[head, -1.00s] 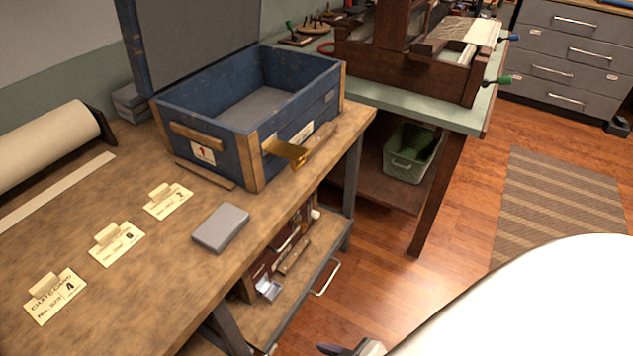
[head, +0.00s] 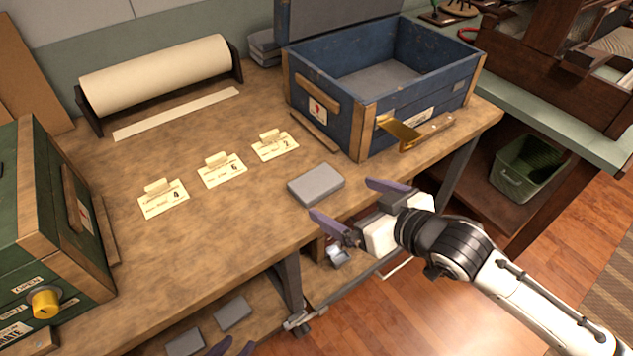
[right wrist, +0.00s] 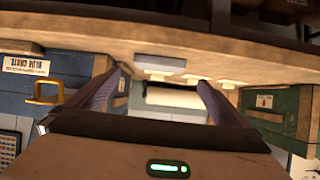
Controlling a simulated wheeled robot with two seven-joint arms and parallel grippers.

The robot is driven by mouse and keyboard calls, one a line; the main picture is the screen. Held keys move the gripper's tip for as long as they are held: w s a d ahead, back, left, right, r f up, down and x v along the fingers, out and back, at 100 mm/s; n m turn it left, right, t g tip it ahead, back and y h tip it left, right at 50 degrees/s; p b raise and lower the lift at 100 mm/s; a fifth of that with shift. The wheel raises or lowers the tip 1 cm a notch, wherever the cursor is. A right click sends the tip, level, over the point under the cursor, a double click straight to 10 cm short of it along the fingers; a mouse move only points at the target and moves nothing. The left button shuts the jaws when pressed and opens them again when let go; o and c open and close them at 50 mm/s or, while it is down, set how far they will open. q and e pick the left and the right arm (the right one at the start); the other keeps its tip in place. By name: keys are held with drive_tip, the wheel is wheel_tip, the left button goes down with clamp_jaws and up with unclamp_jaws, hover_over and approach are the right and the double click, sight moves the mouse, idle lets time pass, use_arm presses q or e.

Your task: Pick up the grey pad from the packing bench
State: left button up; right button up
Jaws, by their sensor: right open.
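The grey pad (head: 316,184) lies flat on the packing bench (head: 210,245) near its front edge, in front of the blue crate. My right gripper (head: 350,203) is open and empty. Its two purple fingers point toward the pad from the front edge side, apart from it in the picture. Only the purple fingertips of my left gripper (head: 232,347) show at the bottom edge of the head view; the rest is cut off.
The blue crate (head: 330,117) stands open behind the pad, with a brass latch (head: 400,130) sticking out. Several paper cards (head: 222,170) lie left of the pad. A green crate (head: 80,215) stands at the left. A paper roll (head: 155,75) is at the back. Grey blocks (head: 232,313) lie on the lower shelf.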

sight(318, 182)
drive_tip(key=x, duration=0.6)
drive_tip(key=r+x, duration=0.1)
drive_tip(key=x, duration=0.3)
drive_tip(key=shift+w+a, duration=0.2)
drive_tip(key=shift+w, duration=0.15)
drive_tip(key=c, duration=0.9)
